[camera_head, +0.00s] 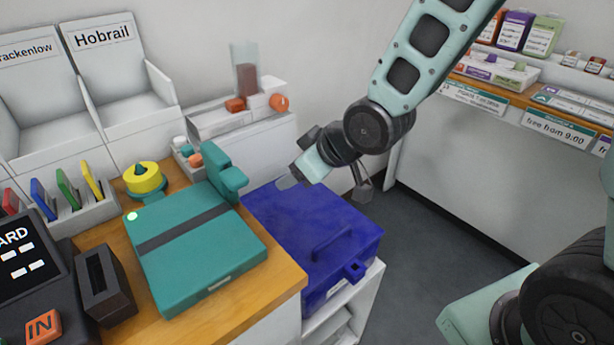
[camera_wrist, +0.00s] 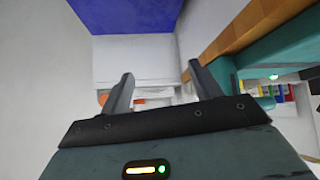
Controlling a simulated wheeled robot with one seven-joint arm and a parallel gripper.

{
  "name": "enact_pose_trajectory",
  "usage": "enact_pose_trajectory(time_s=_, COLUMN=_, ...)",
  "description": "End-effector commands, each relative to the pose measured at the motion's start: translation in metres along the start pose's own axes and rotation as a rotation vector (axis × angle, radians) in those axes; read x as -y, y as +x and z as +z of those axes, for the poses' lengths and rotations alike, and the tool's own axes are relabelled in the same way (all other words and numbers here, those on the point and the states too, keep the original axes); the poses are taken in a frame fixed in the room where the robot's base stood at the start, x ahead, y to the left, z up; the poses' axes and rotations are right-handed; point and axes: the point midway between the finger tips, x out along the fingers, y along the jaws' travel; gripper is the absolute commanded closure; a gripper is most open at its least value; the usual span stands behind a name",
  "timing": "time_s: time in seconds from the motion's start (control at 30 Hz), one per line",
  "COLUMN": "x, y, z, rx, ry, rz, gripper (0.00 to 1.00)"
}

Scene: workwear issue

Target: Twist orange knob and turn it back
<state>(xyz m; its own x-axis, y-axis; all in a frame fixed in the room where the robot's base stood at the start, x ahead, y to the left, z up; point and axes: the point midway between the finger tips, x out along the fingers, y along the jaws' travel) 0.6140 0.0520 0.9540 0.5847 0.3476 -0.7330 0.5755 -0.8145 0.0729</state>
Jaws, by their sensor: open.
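The round orange knob (camera_head: 279,102) is on the front right of a white dispenser (camera_head: 225,120) against the back wall, in the head view. Orange patches show low between and beside the fingers, partly hidden; I cannot tell which one is the knob.
A blue lidded box (camera_head: 315,235) with a handle is below my gripper. A teal device (camera_head: 195,245) with an upright part stands on the wooden counter (camera_head: 245,310). A yellow dial (camera_head: 142,178) and small pots are behind it. Floor to the right is free.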

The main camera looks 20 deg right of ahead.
Motion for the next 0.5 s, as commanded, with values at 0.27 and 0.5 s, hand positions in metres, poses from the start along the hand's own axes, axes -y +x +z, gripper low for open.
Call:
enact_pose_trajectory(time_s=0.27, x=0.024, y=-0.020, z=0.008, rx=0.115, ry=0.001, rz=-0.025, gripper=0.37)
enact_pose_trajectory(time_s=0.5, x=0.029, y=-0.025, z=0.012, rx=0.144, ry=0.004, rz=-0.031, gripper=0.37)
